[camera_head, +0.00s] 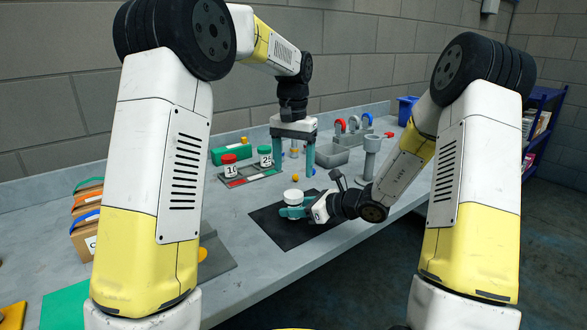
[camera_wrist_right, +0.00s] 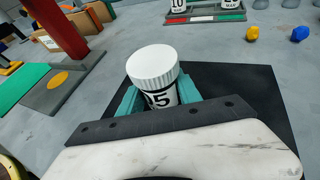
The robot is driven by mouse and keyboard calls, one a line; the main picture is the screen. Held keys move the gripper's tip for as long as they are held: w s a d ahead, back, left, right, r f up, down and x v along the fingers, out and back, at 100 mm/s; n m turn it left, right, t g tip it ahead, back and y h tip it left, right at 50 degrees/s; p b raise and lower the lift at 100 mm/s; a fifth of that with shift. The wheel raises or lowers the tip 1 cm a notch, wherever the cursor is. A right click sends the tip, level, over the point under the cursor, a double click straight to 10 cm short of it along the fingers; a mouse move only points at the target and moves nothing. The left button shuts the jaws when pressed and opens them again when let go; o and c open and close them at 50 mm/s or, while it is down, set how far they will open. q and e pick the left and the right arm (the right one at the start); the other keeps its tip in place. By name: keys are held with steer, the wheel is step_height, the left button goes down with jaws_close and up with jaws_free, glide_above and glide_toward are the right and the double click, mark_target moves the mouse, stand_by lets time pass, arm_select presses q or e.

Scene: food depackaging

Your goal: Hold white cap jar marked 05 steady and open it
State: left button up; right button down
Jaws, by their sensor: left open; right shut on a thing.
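The white cap jar (camera_head: 293,198) stands upright on a black mat (camera_head: 266,220). In the right wrist view the jar's ribbed white cap (camera_wrist_right: 152,66) is seated on top, and its label (camera_wrist_right: 160,98) shows a 5, the rest partly hidden. My right gripper (camera_head: 294,211) is shut on the jar's body, with teal fingers on both sides below the cap. My left gripper (camera_head: 295,160) is open, pointing down above the bench beyond the jar, its fingers apart and not touching the jar.
Behind, a rack (camera_head: 250,177) holds a red-capped jar (camera_head: 229,164) marked 10 and a green-capped jar (camera_head: 265,156). A grey stand (camera_head: 371,158) is at the right. Boxes (camera_head: 86,212) stand at left.

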mark_target(293, 194)
arm_select(q)
steer(key=m, duration=0.6)
steer(key=shift+m, duration=0.4)
steer(key=m, duration=1.6)
steer(key=shift+m, duration=0.4)
steer(key=shift+f, duration=4)
steer(key=shift+c, duration=0.2)
